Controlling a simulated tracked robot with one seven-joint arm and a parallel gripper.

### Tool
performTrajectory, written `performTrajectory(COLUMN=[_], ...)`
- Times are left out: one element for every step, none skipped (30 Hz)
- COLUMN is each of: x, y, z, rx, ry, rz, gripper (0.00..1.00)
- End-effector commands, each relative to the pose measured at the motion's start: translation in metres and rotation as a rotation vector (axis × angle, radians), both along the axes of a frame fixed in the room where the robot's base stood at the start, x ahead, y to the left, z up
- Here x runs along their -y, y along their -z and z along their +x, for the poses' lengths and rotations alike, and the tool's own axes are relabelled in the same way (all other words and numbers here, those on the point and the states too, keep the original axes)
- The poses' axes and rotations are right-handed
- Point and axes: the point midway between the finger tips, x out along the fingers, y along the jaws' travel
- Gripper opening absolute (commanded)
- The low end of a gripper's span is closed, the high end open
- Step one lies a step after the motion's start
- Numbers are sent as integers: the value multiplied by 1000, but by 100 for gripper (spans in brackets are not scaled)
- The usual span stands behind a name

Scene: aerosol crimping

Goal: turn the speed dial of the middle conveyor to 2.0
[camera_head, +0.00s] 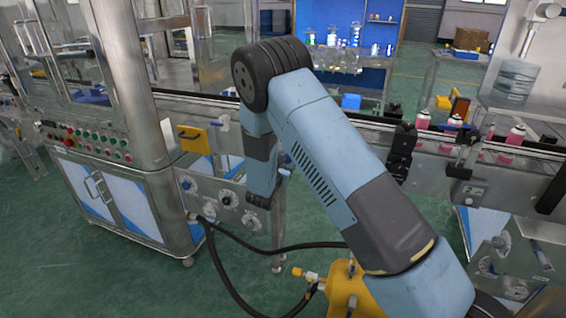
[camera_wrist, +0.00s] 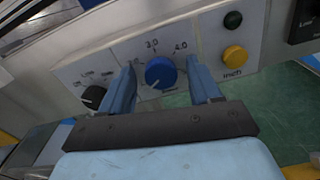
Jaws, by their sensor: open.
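The blue speed dial (camera_wrist: 161,73) sits on a pale panel (camera_wrist: 217,50) in the wrist view. Blurred numbers are printed above it; the right one looks like 4.0, the upper one like 2.0 or 3.0. A light mark on the knob seems to point down and left, but is hard to read. My gripper (camera_wrist: 160,68) is open, with one finger on each side of the dial. Whether the fingers touch it cannot be told. In the head view my gripper (camera_head: 259,200) hangs in front of the conveyor's side panel (camera_head: 209,194), and its fingertips are not clear.
A black selector knob (camera_wrist: 93,96) is left of the dial; a yellow button (camera_wrist: 235,57) and a dark button (camera_wrist: 233,20) are to its right. In the head view, a yellow machine (camera_head: 346,290) with black hoses stands below my arm. Pink bottles (camera_head: 516,134) stand at right.

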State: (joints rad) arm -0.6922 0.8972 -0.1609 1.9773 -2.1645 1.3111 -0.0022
Motion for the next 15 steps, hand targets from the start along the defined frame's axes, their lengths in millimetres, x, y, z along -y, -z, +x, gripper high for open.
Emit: performTrajectory(x=[1, 1, 1, 1, 1, 1, 1, 1, 1, 0, 0, 0, 0, 0, 0], y=[0, 0, 0, 0, 0, 0, 0, 0, 0, 0, 0, 0, 0, 0, 0], z=[1, 1, 2, 2, 2, 2, 2, 2, 2, 1, 1, 1, 1, 1, 1], rx=[0, 0, 0, 0, 0, 0, 0, 0, 0, 0, 0, 0, 0, 0, 0], ry=[0, 0, 0, 0, 0, 0, 0, 0, 0, 0, 0, 0, 0, 0, 0], rz=[0, 0, -1, -1, -1, 0, 0, 0, 0, 0, 0, 0, 0, 0, 0], gripper=[63, 63, 63, 63, 63, 63, 63, 63, 62, 59, 56, 52, 49, 46, 43])
